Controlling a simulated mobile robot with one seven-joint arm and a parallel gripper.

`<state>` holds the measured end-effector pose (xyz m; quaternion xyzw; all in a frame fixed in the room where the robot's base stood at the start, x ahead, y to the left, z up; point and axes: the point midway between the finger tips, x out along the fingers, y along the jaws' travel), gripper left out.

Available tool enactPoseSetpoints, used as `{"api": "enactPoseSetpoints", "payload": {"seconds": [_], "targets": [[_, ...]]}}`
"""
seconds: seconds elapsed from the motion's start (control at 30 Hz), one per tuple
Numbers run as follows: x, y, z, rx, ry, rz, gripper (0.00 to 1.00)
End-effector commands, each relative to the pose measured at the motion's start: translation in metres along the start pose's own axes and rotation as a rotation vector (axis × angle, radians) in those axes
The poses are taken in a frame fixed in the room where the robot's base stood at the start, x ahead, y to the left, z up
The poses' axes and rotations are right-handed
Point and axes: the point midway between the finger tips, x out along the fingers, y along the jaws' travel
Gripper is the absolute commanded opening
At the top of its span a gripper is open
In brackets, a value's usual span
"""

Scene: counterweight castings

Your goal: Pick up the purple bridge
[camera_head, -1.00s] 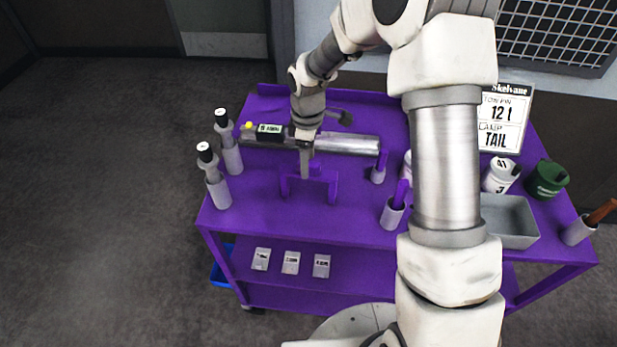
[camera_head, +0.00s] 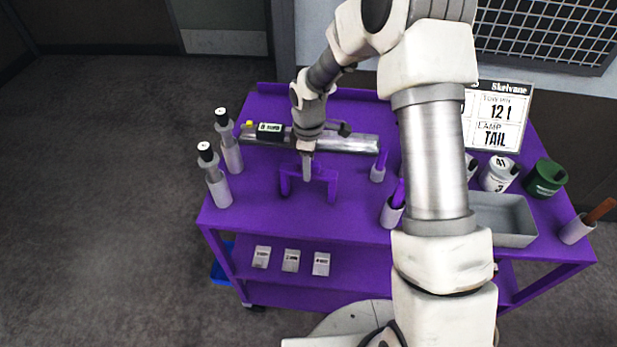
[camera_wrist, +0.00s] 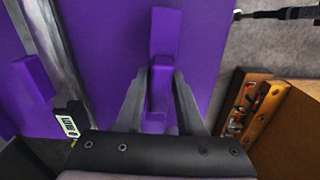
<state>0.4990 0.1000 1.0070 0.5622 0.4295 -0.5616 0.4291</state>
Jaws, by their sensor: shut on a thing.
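The purple bridge (camera_head: 325,176), a crossbar with two legs, is at the middle-left of the purple cart top in the head view. My gripper (camera_head: 307,176) points down at the middle of its crossbar. In the wrist view, the two grey fingers (camera_wrist: 160,95) are closed on either side of the purple bridge (camera_wrist: 163,42). The fingers hide part of the crossbar. I cannot tell whether the legs touch the cart top, as both are the same purple.
A grey bar (camera_head: 345,143) lies behind the bridge. Two grey bottles (camera_head: 217,188) stand at the left edge. Grey cups with purple handles (camera_head: 392,213) stand to the right, near a grey tray (camera_head: 503,218). The cart top (camera_head: 260,215) in front of the bridge is clear.

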Motion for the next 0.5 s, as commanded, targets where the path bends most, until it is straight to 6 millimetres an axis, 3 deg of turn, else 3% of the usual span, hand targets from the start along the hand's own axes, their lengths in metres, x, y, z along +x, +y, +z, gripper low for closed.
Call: {"api": "enactPoseSetpoints", "payload": {"seconds": [0.5], "targets": [[-0.0046, 0.0009, -0.0004, 0.000, 0.001, 0.003, 0.00]]}}
